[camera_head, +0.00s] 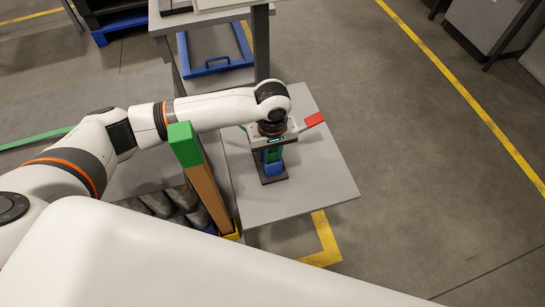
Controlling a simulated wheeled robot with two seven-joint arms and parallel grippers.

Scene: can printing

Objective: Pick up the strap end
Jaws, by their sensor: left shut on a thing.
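My left gripper (272,158) points down over the grey table (310,180), reached by my white arm from the left. It is shut on a small green piece, which shows partly at its fingers. A blue block (273,168) stands right below, on a dark base plate (274,179) on the table. I cannot tell for sure whether the green piece is the strap end, because the gripper hides most of it. A red piece (314,119) sticks out behind the gripper, at its right. My right gripper is not in view.
A tall brown post with a green top (184,145) stands left of the table, next to several grey cylinders (182,199). A blue frame (213,67) lies behind, under another table. The right part of the table is clear.

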